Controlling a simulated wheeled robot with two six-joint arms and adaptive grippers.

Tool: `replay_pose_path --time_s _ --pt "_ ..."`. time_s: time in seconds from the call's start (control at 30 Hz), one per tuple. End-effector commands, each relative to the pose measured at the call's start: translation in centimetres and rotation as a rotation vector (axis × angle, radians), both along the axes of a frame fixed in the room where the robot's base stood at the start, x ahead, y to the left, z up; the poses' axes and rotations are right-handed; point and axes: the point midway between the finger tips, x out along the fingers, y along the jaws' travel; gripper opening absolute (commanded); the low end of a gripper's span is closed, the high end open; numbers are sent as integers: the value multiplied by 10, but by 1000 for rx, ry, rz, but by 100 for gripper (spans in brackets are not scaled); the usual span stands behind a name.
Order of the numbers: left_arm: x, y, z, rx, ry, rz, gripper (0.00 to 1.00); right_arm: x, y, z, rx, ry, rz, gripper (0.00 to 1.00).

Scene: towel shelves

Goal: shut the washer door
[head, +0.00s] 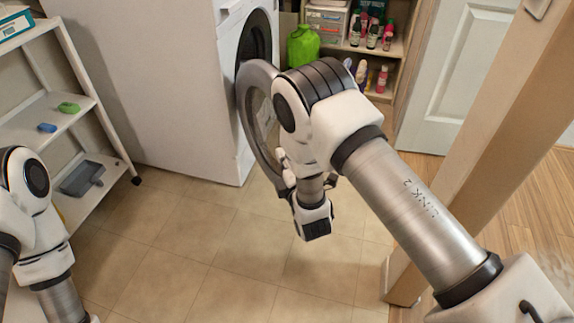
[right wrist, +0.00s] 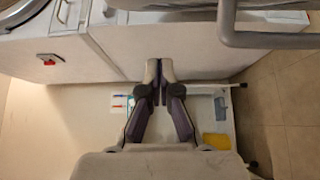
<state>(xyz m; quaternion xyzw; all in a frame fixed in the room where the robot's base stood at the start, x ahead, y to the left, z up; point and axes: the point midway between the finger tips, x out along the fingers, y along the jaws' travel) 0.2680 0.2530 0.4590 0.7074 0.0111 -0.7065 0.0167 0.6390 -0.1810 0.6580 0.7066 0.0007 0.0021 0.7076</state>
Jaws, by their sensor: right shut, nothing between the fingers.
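The white washer (head: 232,100) stands at the upper middle of the head view, with its dark round opening (head: 258,38) facing right. Its round grey door (head: 247,98) is swung open and stands out from the front. My right arm crosses in front of the door and hides part of it. My right gripper is shut and empty, with its fingers together in the right wrist view (right wrist: 159,88). In the head view it is partly hidden near the door's lower edge; I cannot tell whether it touches. My left arm shows at the left edge, its gripper out of view.
A white wheeled shelf (head: 88,100) with small green and blue items stands at the left. A shelf with bottles and a green jug (head: 303,46) is behind the door. A wooden post (head: 480,130) rises at the right. The tiled floor in front is clear.

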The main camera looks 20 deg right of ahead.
Motion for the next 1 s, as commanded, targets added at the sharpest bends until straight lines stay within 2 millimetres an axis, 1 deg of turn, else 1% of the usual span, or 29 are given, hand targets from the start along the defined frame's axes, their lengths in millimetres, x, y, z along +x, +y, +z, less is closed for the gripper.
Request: replay_pose_path --time_s 0.03,0.23,0.33,0.4,0.5,0.87,1.0 --pt "0 0 -3 0 0 0 87 11 -1 -1 1 -5 -2 0" --pt "0 0 -9 0 0 0 87 55 0 -1 1 -3 -1 0" --pt "0 0 -11 0 1 0 87 58 -21 -1 2 0 -7 0" --pt "0 0 -12 0 1 0 87 60 -30 -1 1 0 -5 0" --pt "0 0 -12 0 1 0 87 62 -37 -1 0 1 -3 0" --pt "0 0 -12 0 1 0 87 62 -39 0 0 1 -1 0" --pt "0 0 -13 0 1 0 87 64 -44 -1 1 1 -2 0"
